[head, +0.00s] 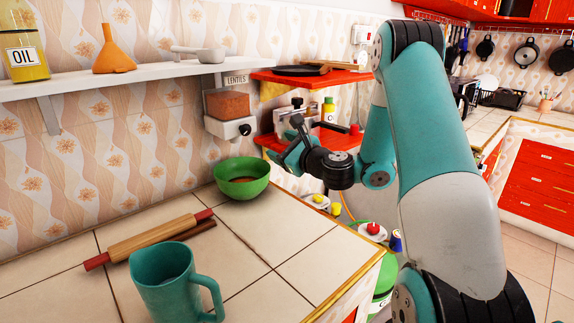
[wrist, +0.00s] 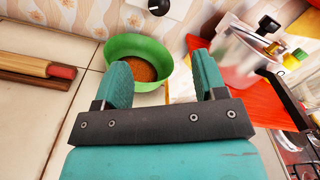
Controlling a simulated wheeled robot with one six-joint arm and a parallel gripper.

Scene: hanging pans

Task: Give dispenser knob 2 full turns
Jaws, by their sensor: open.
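The lentils dispenser (head: 227,104) is mounted on the wall below the white shelf, with orange-brown lentils in its clear box. Its round black-and-white knob (head: 245,129) is on the front, and shows at the top edge of the wrist view (wrist: 158,6). A green bowl (head: 241,180) with some brown contents stands on the counter below the dispenser; it is also beyond my fingers in the wrist view (wrist: 138,60). My gripper (wrist: 162,78) is open and empty, right of the dispenser and apart from the knob.
A rolling pin (head: 150,240) and a teal mug (head: 170,284) stand on the tiled counter (head: 285,235). The white shelf (head: 120,78) overhangs the counter and carries an oil bottle (head: 24,50), an orange funnel (head: 113,55) and a scoop. Red shelves (head: 300,78) stand behind my gripper.

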